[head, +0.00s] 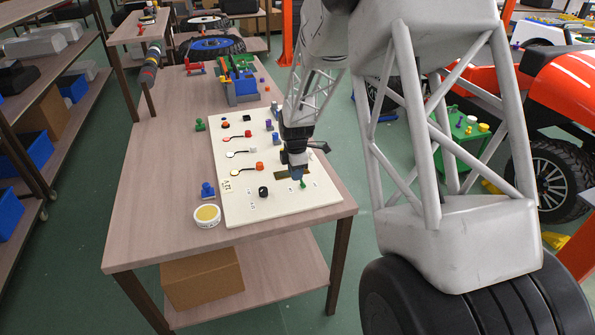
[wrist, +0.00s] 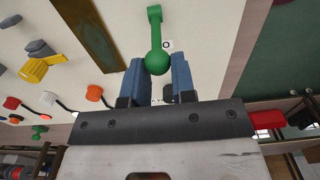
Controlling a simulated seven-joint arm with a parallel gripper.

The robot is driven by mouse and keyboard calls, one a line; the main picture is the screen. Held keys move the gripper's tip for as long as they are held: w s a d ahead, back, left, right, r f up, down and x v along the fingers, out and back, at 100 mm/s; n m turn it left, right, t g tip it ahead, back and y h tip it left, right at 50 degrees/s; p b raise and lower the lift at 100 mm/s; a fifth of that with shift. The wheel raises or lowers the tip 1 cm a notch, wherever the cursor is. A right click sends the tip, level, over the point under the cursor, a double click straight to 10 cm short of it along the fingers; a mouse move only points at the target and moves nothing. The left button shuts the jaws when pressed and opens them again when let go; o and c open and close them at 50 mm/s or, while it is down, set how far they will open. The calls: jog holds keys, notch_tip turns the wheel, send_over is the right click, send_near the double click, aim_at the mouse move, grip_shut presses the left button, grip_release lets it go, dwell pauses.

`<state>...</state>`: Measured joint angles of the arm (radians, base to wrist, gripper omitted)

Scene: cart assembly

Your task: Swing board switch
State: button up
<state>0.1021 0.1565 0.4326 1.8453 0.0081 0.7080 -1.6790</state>
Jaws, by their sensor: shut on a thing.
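The cream switch board (head: 285,206) lies on the wooden table. A green lever switch (head: 302,184) with a round knob stands near its front right part, next to a dark olive slot plate. My gripper (head: 299,174) is over this part of the board with its blue fingers pointing down. In the wrist view the green switch (wrist: 155,33) has its ball end between the two blue fingertips of my gripper (wrist: 169,75), which are shut on it. The fingertips hide part of the ball's sides.
On the board are a black knob (head: 263,192) and red, white, orange and yellow knobs to the left. Free table (head: 150,215) lies further left.

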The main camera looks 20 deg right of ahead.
jog(key=shift+a+f, duration=0.1)
jog(key=shift+a, duration=0.1)
jog(key=shift+a+f, duration=0.1)
jog(key=shift+a, duration=0.3)
dwell(0.3)
jog(key=o, duration=0.8)
notch_tip(320, 180, up, 8)
jog(key=shift+f, duration=0.1)
dwell(0.5)
